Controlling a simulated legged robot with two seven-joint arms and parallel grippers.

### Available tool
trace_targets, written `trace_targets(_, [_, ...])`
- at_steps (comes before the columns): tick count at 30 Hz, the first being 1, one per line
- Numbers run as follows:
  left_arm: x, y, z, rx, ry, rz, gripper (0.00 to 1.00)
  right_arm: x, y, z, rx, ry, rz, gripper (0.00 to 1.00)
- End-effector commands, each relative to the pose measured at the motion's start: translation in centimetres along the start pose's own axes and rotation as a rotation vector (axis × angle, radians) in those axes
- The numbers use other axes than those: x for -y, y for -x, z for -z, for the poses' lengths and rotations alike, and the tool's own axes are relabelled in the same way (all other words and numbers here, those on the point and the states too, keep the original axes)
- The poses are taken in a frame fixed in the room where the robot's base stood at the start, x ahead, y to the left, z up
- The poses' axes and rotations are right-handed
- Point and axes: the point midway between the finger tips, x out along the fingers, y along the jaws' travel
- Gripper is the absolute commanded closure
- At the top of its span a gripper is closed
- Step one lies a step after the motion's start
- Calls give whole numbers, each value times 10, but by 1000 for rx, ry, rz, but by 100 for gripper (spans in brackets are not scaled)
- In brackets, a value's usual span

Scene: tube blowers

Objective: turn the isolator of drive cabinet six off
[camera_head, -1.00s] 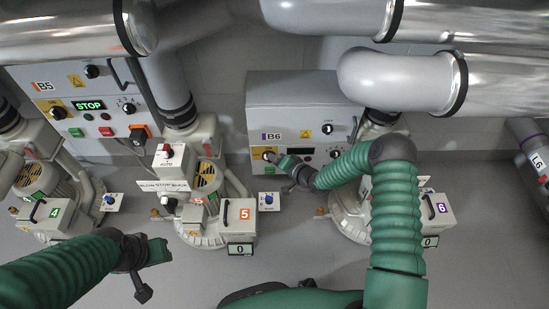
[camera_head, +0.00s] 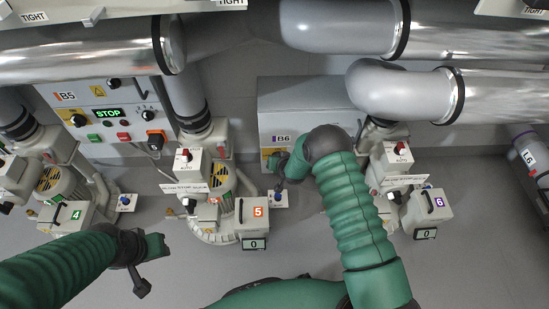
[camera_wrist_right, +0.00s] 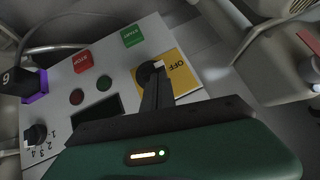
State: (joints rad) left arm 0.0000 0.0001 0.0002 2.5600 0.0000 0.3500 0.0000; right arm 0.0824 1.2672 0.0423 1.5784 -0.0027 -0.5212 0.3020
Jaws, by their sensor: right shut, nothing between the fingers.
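Drive cabinet six is the grey box marked B6 (camera_head: 300,105) in the head view. Its isolator is a black rotary knob (camera_wrist_right: 149,73) on a yellow plate (camera_wrist_right: 178,67) in the right wrist view. The word OFF is on the plate, and a white mark on the knob lies on the OFF side. My right gripper (camera_wrist_right: 158,92) is shut and empty, its fingers close by the knob; I cannot tell whether they touch. In the head view my right forearm hides most of the panel. My left gripper (camera_head: 158,246) hangs at lower left, away from the cabinet; its jaws are unclear.
The panel's display (camera_wrist_right: 96,107) is dark. A red STOP button (camera_wrist_right: 83,61) and green START button (camera_wrist_right: 133,36) sit near the isolator. Cabinet B5 (camera_head: 110,105) stands left with a lit STOP display. Blower 5 (camera_head: 252,215) and blower 6 (camera_head: 430,208) flank my right arm. Large pipes cross overhead.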

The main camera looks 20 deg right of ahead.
Motion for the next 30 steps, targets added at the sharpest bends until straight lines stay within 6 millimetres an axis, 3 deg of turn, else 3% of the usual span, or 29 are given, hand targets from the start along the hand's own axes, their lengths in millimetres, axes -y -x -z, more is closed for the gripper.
trace_targets(30, [0, 5, 1, 0, 0, 0, 64, 11, -5, -5, 1, 24, -23, 100])
